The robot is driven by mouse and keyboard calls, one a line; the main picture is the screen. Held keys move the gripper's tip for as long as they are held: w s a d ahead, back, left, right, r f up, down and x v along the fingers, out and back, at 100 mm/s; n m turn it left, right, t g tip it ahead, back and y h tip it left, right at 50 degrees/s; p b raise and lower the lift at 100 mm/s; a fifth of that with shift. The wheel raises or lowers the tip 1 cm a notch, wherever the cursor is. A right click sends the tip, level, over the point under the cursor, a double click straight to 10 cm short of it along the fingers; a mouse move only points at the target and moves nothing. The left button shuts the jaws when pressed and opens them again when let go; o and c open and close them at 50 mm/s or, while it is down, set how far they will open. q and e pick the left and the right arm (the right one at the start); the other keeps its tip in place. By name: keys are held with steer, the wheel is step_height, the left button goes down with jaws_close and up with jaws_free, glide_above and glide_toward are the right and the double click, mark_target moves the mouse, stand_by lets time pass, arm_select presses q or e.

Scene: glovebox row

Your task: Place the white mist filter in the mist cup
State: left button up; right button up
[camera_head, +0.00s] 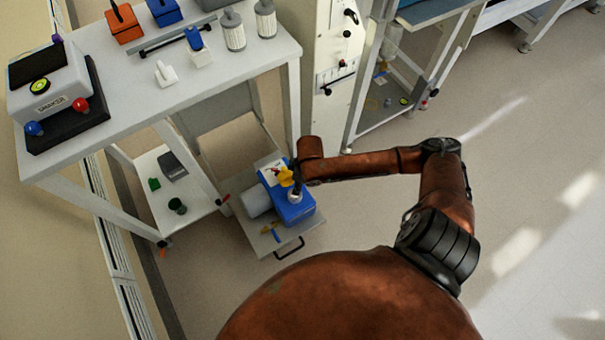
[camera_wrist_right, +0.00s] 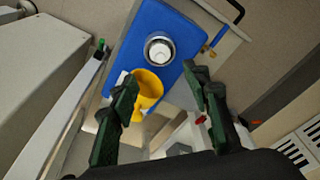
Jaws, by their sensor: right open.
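A blue unit (camera_head: 297,211) stands on a low pull-out shelf, and its flat blue top (camera_wrist_right: 180,90) fills the middle of the right wrist view. A round metal-rimmed cup (camera_wrist_right: 160,49) is set in that top, with a white round piece (camera_wrist_right: 160,54) inside its rim. I cannot tell whether this is the mist filter in the mist cup. A yellow cup-shaped part (camera_wrist_right: 148,92) is beside it; it also shows in the head view (camera_head: 286,177). My right gripper (camera_wrist_right: 162,82) is open above the unit, its fingers apart around the yellow part's picture position. My left gripper is out of view.
The shelf (camera_head: 264,243) also carries a pale cylinder (camera_head: 256,200) and small coloured tools, with a dark handle in front. A white table (camera_head: 130,110) stands above and left, holding a shaker (camera_head: 52,92) and several containers. Open floor lies to the right.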

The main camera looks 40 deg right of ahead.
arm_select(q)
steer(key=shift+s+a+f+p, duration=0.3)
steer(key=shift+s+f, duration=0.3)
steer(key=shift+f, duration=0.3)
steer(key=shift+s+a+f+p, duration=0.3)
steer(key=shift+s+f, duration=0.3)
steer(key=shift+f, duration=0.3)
arm_select(e)
steer(key=shift+s+d+r, duration=0.1)
steer(key=shift+s+r, duration=0.05)
steer(key=shift+r, duration=0.7)
steer(key=shift+s+r, duration=0.1)
steer(key=shift+r, duration=0.7)
